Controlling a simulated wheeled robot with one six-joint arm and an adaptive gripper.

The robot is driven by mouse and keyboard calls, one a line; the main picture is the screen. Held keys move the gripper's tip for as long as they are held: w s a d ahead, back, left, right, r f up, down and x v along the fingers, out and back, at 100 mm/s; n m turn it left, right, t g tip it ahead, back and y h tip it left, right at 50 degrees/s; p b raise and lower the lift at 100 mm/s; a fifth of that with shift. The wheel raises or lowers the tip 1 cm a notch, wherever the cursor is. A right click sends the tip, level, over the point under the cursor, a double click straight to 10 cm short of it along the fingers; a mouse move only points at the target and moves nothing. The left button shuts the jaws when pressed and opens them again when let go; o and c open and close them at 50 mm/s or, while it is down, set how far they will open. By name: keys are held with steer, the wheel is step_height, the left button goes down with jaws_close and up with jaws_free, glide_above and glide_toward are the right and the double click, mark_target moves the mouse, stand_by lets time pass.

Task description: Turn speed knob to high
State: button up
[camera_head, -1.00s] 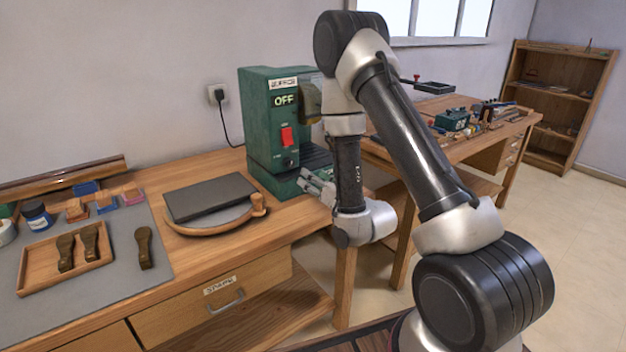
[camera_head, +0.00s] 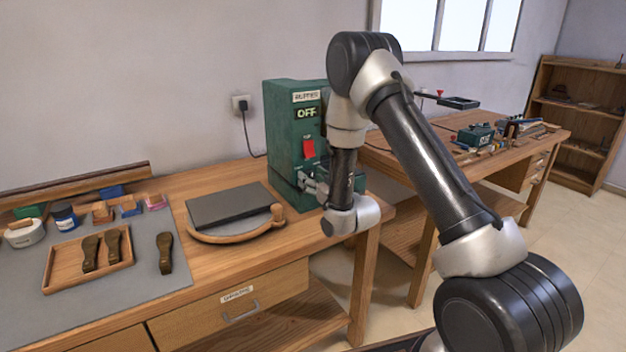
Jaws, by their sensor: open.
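The green buffer machine (camera_head: 286,135) stands on the wooden bench, with a display (camera_head: 307,112) reading OFF and a red switch (camera_head: 308,149) on its front. The speed knob, low on that front below the switch, is hardly visible now; my gripper covers its area. My gripper (camera_head: 307,183) is open, with its fingers pointing at the lower front of the machine, close to the knob's place. I cannot tell whether the fingers touch the knob or stand around it. Nothing shows between the fingers.
A dark slab on a round wooden board (camera_head: 236,206) lies left of the machine. A wall outlet (camera_head: 241,104) with a cord is behind. A second bench (camera_head: 500,160) with small items stands right.

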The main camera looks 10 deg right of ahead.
steer(key=c, duration=1)
steer(key=shift+m, duration=0.8)
steer(key=o, duration=1)
steer(key=v, duration=1.2)
